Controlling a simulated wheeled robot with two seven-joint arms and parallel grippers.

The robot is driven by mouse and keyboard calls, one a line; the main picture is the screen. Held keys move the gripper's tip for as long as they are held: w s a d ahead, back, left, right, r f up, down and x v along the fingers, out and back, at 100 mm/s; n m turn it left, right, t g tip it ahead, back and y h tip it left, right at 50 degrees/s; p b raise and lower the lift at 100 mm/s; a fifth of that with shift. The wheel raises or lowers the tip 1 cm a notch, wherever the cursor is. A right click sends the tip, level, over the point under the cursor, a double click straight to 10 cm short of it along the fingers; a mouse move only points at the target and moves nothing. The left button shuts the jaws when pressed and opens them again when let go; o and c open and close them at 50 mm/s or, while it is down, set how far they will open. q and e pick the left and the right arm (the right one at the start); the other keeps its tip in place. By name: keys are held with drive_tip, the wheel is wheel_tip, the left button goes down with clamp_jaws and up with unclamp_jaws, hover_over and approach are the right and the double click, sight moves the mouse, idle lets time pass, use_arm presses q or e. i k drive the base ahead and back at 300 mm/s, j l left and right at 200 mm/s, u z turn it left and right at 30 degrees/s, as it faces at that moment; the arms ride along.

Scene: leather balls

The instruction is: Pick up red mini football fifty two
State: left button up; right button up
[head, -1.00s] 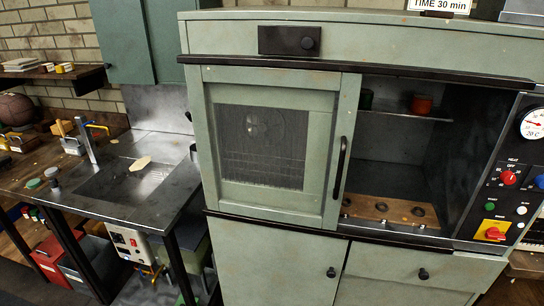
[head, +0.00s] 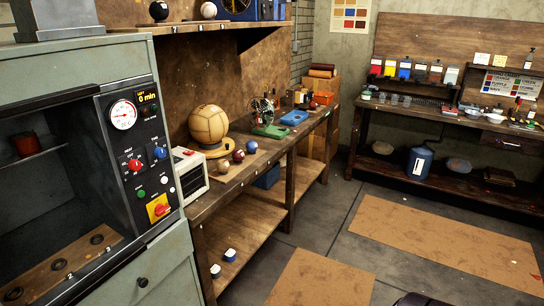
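Several small balls sit in a row on a board on the wooden workbench (head: 268,158) in the head view. One small ball is dark red (head: 238,156). Neither of my grippers is in view.
A larger tan panelled ball (head: 208,124) rests on a stand behind the small balls. The green cabinet with its control panel (head: 140,150) stands at left. A second bench (head: 440,165) is at the back right.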

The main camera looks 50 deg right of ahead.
sight(237, 155)
drive_tip(key=z, duration=1.3)
drive_tip(key=i, duration=0.1)
drive_tip(key=u, duration=0.05)
